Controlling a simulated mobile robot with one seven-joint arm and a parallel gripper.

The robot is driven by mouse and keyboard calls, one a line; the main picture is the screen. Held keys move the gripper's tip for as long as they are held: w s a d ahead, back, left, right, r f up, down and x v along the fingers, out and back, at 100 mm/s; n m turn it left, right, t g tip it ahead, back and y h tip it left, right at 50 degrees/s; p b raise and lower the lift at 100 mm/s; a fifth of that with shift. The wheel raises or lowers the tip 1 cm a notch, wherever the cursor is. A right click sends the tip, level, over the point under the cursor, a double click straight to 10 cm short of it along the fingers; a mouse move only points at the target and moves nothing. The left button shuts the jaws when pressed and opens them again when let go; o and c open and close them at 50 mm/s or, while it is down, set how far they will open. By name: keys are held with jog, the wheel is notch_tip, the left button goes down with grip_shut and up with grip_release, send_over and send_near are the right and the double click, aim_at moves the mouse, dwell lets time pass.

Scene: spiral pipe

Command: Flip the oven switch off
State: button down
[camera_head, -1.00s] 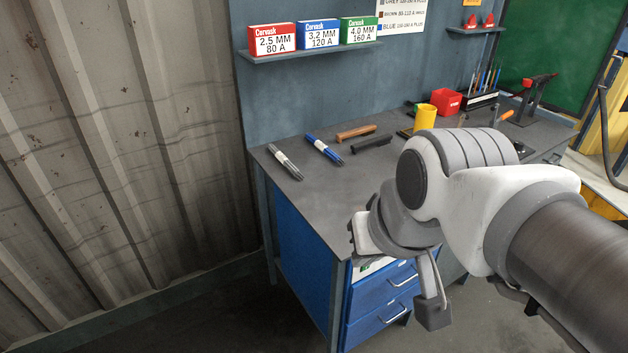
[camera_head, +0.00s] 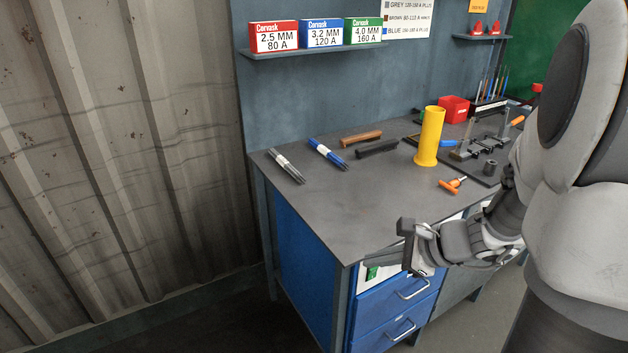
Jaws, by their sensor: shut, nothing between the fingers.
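No oven or switch shows clearly. A white panel with a small green part (camera_head: 372,273) shows at the front corner of the workbench, above the blue drawers. My gripper partly covers it, and I cannot tell whether it is the switch. My gripper (camera_head: 409,246) is at the front edge of the workbench, just right of and above the green part in the picture. Its fingers are shut and hold nothing. I cannot tell whether it touches the bench or the panel.
The workbench top (camera_head: 330,205) is clear at its front left. Grey rods (camera_head: 287,167), blue rods (camera_head: 327,155), a yellow cylinder (camera_head: 429,137) and an orange-handled tool (camera_head: 451,186) lie or stand farther back. Blue drawers (camera_head: 395,300) are below. My arm hides the right side.

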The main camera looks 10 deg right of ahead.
jog(key=s+d+f+m+t+h+b, duration=0.2)
jog(key=d+f+m+h, duration=0.1)
jog(key=d+f+m, duration=0.7)
jog(key=shift+d+f+t, duration=0.4)
jog(key=shift+d+f, duration=0.15)
jog(key=shift+f, duration=0.1)
jog(key=b, duration=0.3)
send_near(373, 275)
jog(key=x, duration=0.5)
jog(key=shift+s+f, duration=0.1)
jog(key=shift+f, duration=0.1)
jog(key=shift+w+a, duration=0.15)
jog(key=shift+w, duration=0.25)
